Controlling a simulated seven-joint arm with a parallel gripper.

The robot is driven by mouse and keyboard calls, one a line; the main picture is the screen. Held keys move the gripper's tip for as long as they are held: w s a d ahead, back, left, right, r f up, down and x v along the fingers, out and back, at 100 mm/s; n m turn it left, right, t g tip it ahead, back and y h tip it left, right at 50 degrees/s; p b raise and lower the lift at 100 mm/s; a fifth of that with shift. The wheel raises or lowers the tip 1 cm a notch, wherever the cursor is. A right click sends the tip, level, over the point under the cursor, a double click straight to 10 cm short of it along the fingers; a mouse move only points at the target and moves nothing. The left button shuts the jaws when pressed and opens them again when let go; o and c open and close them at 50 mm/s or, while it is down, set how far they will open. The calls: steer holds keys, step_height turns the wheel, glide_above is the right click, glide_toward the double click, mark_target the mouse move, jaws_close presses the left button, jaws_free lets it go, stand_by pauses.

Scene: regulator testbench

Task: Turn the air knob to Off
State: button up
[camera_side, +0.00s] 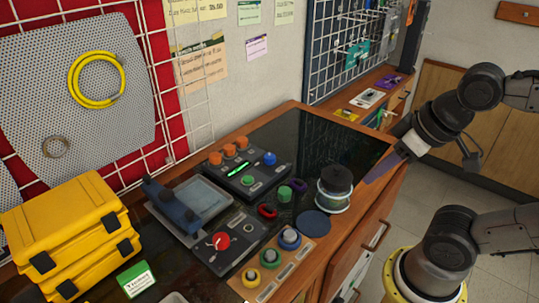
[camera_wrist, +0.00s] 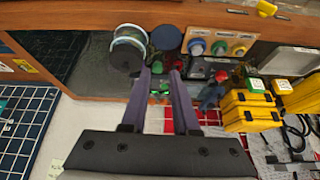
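Several knobs stand on the bench, and no label is readable, so I cannot tell which is the air knob. A dark panel at the back holds orange knobs (camera_side: 229,150) and a blue knob (camera_side: 270,158). A wooden plate carries a blue knob (camera_side: 289,237), a green knob (camera_side: 269,256) and a yellow knob (camera_side: 250,276). My gripper (camera_side: 382,169) is at the bench's right end, apart from all knobs. In the wrist view its fingers (camera_wrist: 162,68) are spread and empty.
A lidded glass jar (camera_side: 334,190) and a dark blue disc (camera_side: 313,223) stand between my gripper and the panels. A grey tray (camera_side: 203,196) with a blue tool lies further left. Yellow cases (camera_side: 65,235) are stacked at far left. The dark benchtop (camera_side: 320,140) behind is clear.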

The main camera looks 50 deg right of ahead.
steer(key=o, duration=0.5)
steer(key=r+m, duration=0.1)
steer(key=w+r+m, duration=0.1)
steer(key=r, duration=0.1)
steer(key=shift+c, duration=0.2)
steer(key=shift+o, duration=1.1)
steer(key=w+r+m, duration=0.1)
steer(key=r, duration=0.1)
steer(key=w+r+m, duration=0.1)
steer(key=w+r, duration=0.1)
steer(key=shift+w+d, duration=0.1)
steer(key=shift+w, duration=0.1)
steer(key=w+d+r+m+g, duration=0.15)
steer(key=w+r+m, duration=0.25)
steer(key=w, duration=0.6)
steer(key=m+g, duration=0.3)
steer(key=g, duration=0.1)
glide_above(269, 156)
step_height(269, 156, down, 13)
step_height(269, 156, down, 14)
steer(key=shift+s+r, duration=0.1)
steer(key=shift+c, duration=0.3)
jaws_close()
